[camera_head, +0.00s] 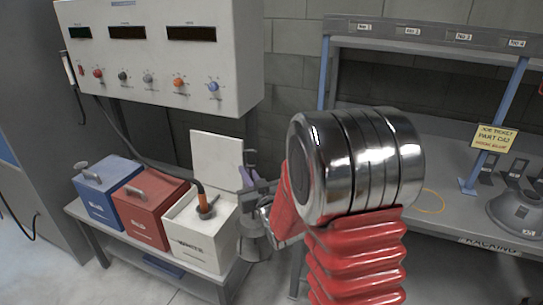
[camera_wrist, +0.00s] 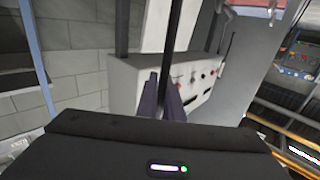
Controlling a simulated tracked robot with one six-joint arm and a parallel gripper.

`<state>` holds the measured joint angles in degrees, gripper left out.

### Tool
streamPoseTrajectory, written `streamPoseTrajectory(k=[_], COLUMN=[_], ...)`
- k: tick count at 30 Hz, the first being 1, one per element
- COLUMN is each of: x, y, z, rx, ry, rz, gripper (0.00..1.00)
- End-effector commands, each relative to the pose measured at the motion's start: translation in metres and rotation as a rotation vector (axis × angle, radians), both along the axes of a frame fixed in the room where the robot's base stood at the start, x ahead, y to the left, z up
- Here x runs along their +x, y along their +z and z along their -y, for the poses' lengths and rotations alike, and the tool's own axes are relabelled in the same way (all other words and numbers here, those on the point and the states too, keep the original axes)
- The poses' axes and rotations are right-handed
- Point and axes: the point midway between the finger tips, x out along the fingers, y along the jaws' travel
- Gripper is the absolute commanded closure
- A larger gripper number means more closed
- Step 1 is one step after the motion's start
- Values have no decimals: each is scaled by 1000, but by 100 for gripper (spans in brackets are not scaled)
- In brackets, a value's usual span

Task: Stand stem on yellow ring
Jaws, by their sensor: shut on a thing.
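My gripper (camera_head: 250,180) shows left of the middle in the head view, partly hidden behind my red and chrome arm. Its purple fingers also show in the wrist view (camera_wrist: 163,98), close together. It is shut on a grey stem whose flared, bell-shaped lower part (camera_head: 254,246) shows just below it, upright and beside the white box. The stem's upper part is largely hidden by the fingers and arm. The yellow ring (camera_head: 431,203) is a thin outline lying flat on the grey bench at the right, apart from the stem. My arm hides the bench left of it.
A blue box (camera_head: 97,206), a red box (camera_head: 146,225) and an open white box (camera_head: 190,243) stand on a low bench. A dark grey hood-like piece (camera_head: 520,212) stands right of the ring. A blue post (camera_head: 497,120) with a yellow sign (camera_head: 494,137) rises nearby.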

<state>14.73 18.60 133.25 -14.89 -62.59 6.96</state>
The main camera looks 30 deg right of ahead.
Motion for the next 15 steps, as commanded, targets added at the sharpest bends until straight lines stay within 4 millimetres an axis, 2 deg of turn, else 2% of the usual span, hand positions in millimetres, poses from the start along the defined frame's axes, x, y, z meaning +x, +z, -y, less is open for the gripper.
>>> streamPoseTrajectory(k=[1,9,15], x=[-1,-15,-26], y=[-8,-48,-66], z=[-16,-78,-105], rx=[0,0,0], ry=[10,27,30], rz=[-1,-1,0], gripper=[100,100,100])
